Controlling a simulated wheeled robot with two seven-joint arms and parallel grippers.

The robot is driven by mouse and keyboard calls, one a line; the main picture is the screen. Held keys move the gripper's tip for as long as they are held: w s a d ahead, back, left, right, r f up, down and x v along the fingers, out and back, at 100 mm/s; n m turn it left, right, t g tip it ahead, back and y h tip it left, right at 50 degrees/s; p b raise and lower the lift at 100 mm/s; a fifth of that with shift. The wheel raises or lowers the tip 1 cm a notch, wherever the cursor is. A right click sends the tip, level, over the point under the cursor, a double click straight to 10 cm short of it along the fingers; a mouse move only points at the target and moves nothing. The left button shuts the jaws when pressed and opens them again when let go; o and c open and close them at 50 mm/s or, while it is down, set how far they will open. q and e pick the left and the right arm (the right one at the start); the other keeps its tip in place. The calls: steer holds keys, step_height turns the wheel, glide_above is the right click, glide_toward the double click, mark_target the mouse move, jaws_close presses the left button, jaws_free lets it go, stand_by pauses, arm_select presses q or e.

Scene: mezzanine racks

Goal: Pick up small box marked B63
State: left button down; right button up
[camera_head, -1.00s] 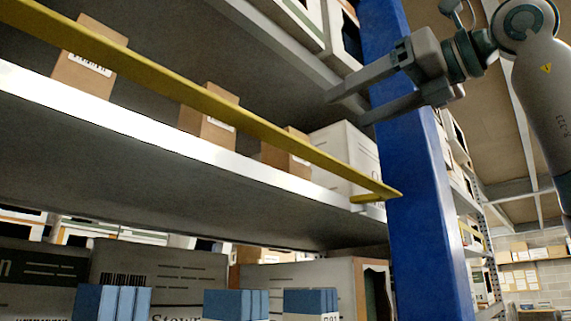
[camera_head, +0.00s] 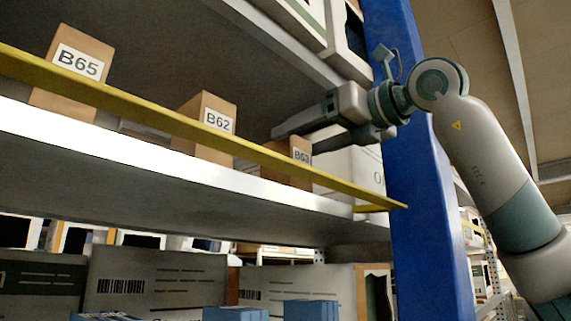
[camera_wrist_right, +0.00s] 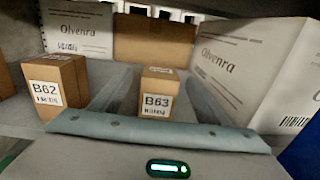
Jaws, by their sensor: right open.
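The small brown box marked B63 (camera_head: 280,158) stands on the shelf behind the yellow bar, near the blue post. My right gripper (camera_head: 286,140) reaches in above the bar from the right, its fingers at the box's upper part. In the right wrist view the box (camera_wrist_right: 158,97) is upright between the two open fingers of the gripper (camera_wrist_right: 158,74), with a visible gap on each side. Its label faces the camera. My left gripper is not in view.
A yellow bar (camera_head: 150,120) runs along the shelf front. Box B62 (camera_head: 207,118) stands left of B63, and box B65 (camera_head: 80,65) farther left. A large white Olvenra carton (camera_wrist_right: 235,65) is close on the right. A blue post (camera_head: 420,200) stands at the shelf's end.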

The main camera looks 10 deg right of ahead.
stand_by(0.3)
steer(key=shift+p+x, duration=0.75)
steer(key=shift+x, duration=0.05)
steer(key=p+x, duration=0.2)
steer(key=x, duration=0.1)
steer(key=shift+d+f, duration=0.15)
steer(key=shift+f, duration=0.05)
steer(key=shift+w+a+f, duration=0.15)
steer(key=shift+w+a, duration=0.05)
steer(key=shift+w, duration=0.15)
steer(key=shift+s, duration=0.1)
steer(key=c, duration=1.2)
